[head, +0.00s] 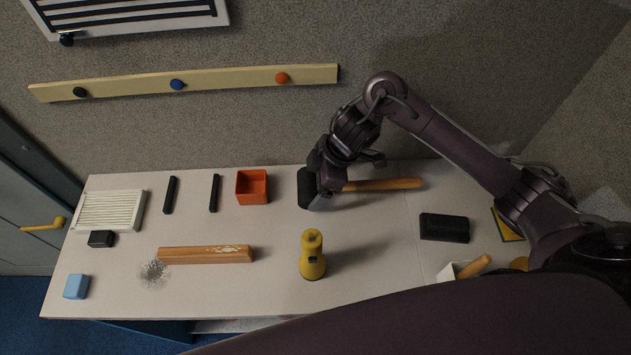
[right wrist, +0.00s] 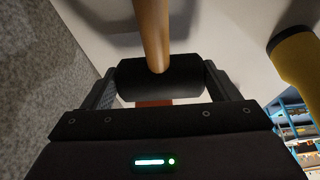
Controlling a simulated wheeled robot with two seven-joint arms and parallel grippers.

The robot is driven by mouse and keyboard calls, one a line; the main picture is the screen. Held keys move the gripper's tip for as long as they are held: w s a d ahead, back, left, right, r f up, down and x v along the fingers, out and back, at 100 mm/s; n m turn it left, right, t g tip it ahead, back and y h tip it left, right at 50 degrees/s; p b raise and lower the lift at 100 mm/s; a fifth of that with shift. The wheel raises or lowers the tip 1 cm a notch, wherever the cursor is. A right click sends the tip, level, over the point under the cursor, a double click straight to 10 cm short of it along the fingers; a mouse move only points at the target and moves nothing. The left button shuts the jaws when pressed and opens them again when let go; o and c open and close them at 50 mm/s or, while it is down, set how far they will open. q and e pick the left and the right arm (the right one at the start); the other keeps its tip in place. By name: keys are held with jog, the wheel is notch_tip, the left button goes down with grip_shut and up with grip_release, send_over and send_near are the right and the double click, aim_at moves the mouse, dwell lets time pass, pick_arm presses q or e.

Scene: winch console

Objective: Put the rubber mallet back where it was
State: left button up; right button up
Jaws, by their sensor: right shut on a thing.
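The rubber mallet, with a black head and a pale wooden handle (head: 385,185), is at the back of the table, right of the orange box. Its handle points right. My right gripper (head: 322,182) comes down from above and is shut on the mallet's head. In the right wrist view the black head (right wrist: 158,76) lies between the two fingers, and the handle (right wrist: 152,30) runs away from the gripper. The mallet is at or close to the table top; I cannot tell whether it touches. My left gripper is not in view.
The orange box (head: 252,187) is left of the mallet head. A yellow flashlight (head: 313,258) stands in front. A wooden block (head: 205,254) and a black block (head: 444,228) lie on the table (head: 370,285). A pegged rail (head: 220,80) is on the wall behind.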

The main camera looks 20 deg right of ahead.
jog(key=shift+f+b, duration=0.45)
jog(key=shift+f, duration=0.45)
jog(key=o, duration=1.3)
jog(key=shift+o, duration=0.2)
jog(key=p+v, duration=0.1)
jog(key=v, duration=0.7)
